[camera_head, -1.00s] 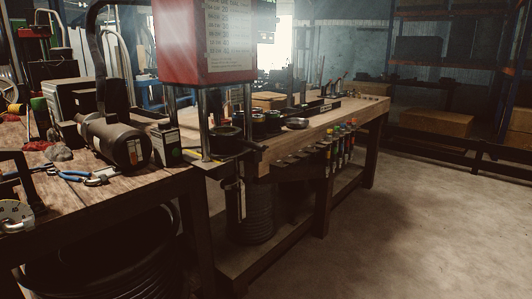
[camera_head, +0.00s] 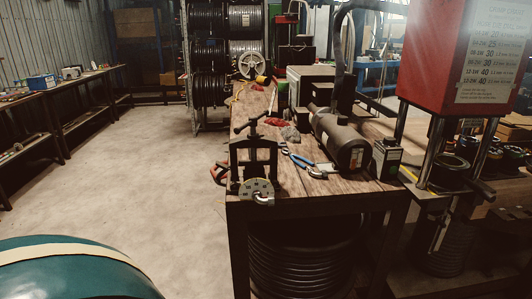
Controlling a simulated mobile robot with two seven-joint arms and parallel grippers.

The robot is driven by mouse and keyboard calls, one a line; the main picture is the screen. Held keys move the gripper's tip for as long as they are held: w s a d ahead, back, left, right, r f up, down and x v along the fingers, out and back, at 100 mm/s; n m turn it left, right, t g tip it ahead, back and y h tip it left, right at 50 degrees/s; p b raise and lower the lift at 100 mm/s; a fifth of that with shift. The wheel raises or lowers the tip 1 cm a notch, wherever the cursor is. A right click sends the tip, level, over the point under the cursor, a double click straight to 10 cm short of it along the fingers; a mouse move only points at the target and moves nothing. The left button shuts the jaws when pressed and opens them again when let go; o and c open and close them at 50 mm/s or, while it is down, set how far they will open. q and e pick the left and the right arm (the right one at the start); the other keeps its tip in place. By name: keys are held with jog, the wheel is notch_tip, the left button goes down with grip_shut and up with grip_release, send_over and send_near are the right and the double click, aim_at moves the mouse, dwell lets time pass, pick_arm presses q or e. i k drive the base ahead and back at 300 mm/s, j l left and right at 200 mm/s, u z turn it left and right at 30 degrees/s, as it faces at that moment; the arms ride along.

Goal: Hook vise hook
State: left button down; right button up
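A dark vise-like frame (camera_head: 236,163) with a T-shaped handle (camera_head: 251,122) on top stands at the near left corner of the wooden workbench (camera_head: 335,188). At its foot is a round, pale plate with holes (camera_head: 250,186). A small shiny metal piece (camera_head: 262,198) sits at the plate's lower edge; I cannot tell whether it is the hook. A red curved part (camera_head: 218,173) shows at the frame's left side. Neither of my grippers is in view.
A rounded teal object (camera_head: 70,270) fills the lower left. The floor (camera_head: 150,190) left of the bench is clear.

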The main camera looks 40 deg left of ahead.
aim_at(225, 168)
jog(key=k+j+u, duration=0.1)
jog(key=j+u, duration=0.95)
jog(key=k+j, duration=0.05)
